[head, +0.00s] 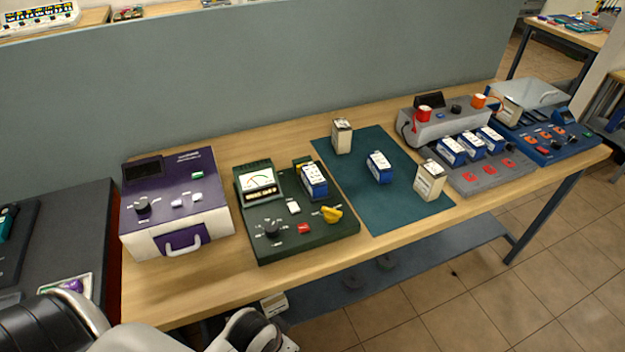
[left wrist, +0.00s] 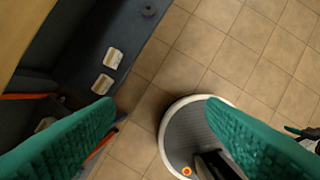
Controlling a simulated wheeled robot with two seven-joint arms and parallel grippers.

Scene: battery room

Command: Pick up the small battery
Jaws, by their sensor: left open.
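A blue-and-white battery (head: 379,167) stands on the dark green mat (head: 355,205) on the wooden bench. Two cream batteries stand on the same mat, one at the back left (head: 341,137) and one at the front right (head: 429,181). Another blue-and-white battery (head: 314,181) sits in the dark green tester. I cannot tell which one is the small battery. My left gripper (left wrist: 155,112) is open and empty in the left wrist view, with green fingers wide apart above the floor. It is away from the mat. My right gripper is not in view.
A purple device (head: 205,165) and the green tester (head: 270,245) stand left of the mat. A grey charger (head: 440,125) with several blue batteries and a blue device (head: 560,150) stand right. Cream blocks (left wrist: 113,58) lie on the lower shelf. A grey partition (head: 270,75) backs the bench.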

